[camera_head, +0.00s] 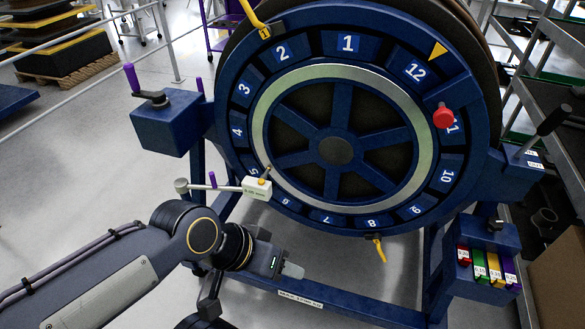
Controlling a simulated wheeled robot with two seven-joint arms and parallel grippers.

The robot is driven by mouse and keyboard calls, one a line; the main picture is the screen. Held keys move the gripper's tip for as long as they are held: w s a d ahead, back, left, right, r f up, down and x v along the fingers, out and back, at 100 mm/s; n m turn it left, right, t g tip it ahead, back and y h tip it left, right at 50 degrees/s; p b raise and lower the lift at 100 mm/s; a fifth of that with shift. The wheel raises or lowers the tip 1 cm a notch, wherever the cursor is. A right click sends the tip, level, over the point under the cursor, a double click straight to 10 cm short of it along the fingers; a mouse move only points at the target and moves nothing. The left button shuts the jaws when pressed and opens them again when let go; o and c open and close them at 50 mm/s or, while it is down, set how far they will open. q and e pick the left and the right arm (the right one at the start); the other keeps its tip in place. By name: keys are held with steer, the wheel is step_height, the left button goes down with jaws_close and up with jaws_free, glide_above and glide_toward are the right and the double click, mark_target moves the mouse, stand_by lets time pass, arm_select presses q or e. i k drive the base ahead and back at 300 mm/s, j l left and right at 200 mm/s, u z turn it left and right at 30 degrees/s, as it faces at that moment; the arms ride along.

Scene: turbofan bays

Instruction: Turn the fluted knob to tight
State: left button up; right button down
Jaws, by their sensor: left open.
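A large blue numbered wheel (349,46) stands upright on a blue stand. A red round knob (443,116) sits on its right side, over a blue bracket between 12 and 11. A small grey knob (181,186) ends a thin rod at the wheel's lower left. A dark knob (496,224) tops a box at the lower right. Fluting is too small to tell on any of them. My left gripper (285,268) is open and empty, below the wheel's lower left and apart from every knob. My right gripper is out of view.
A blue box with a dark crank and purple handle (132,78) sticks out left. A white block (257,188) is on the rod. Yellow clips (379,249) hang on the rim. Coloured tags (480,270) fill the lower-right box.

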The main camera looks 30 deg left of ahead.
mark_target(494, 223)
steer(key=u, duration=0.85)
steer(key=z, duration=1.3)
steer(key=i+l+u, duration=0.3)
steer(key=u, duration=0.15)
steer(key=i+l+u, duration=0.2)
steer(key=l+u, duration=0.25)
